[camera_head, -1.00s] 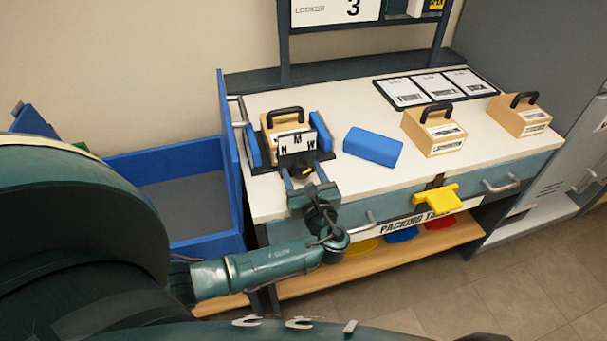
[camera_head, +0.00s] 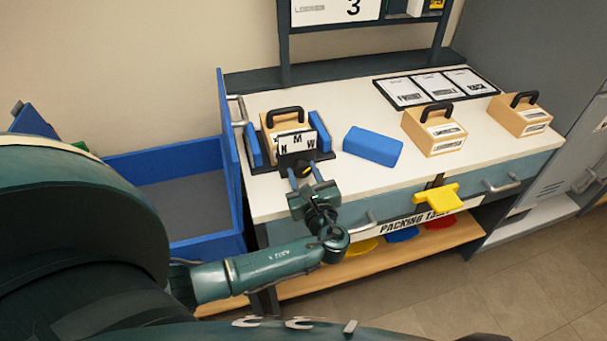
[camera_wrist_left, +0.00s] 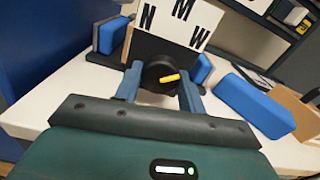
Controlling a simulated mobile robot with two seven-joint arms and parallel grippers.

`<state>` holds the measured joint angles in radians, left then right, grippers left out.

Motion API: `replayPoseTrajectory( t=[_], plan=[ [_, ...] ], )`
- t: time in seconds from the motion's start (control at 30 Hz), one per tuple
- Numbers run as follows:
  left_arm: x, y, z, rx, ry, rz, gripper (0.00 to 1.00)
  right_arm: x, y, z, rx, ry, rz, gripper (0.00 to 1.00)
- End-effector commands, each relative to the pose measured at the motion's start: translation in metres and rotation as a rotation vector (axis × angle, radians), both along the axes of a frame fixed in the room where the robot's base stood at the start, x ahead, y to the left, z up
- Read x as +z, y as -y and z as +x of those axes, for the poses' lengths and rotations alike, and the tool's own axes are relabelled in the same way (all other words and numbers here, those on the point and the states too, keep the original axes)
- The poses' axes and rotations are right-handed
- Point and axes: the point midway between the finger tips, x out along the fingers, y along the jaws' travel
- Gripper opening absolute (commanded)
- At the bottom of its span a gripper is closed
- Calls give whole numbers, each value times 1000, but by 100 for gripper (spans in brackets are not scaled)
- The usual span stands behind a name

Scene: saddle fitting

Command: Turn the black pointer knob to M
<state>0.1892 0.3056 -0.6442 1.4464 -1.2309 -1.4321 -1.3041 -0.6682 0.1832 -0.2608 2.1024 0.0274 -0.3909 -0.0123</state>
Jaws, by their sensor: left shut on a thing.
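The black knob (camera_wrist_left: 158,74) with its yellow pointer (camera_wrist_left: 170,78) sits below the white letter plate (camera_wrist_left: 175,22), which reads N, M, W from left to right. In the wrist view the pointer points right and slightly up, below the W and not at the M. My left gripper (camera_head: 303,177) is shut on the knob, with one finger on each side (camera_wrist_left: 159,90). In the head view the knob is small and partly hidden. My right gripper is not in view.
Blue pads (camera_head: 319,133) flank the tan block. A loose blue block (camera_head: 372,146) lies to its right. Two more handled tan blocks (camera_head: 433,131) (camera_head: 519,116) and a label board (camera_head: 437,87) stand farther right.

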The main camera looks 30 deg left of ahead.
Motion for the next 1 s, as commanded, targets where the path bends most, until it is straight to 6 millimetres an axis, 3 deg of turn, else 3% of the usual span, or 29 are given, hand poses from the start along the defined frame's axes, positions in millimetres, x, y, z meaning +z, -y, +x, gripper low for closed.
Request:
replayPoseTrajectory(
  t=[1.0],
  plan=[
    [-3,2,0,1,628,-541,17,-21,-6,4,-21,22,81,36]
  ],
)
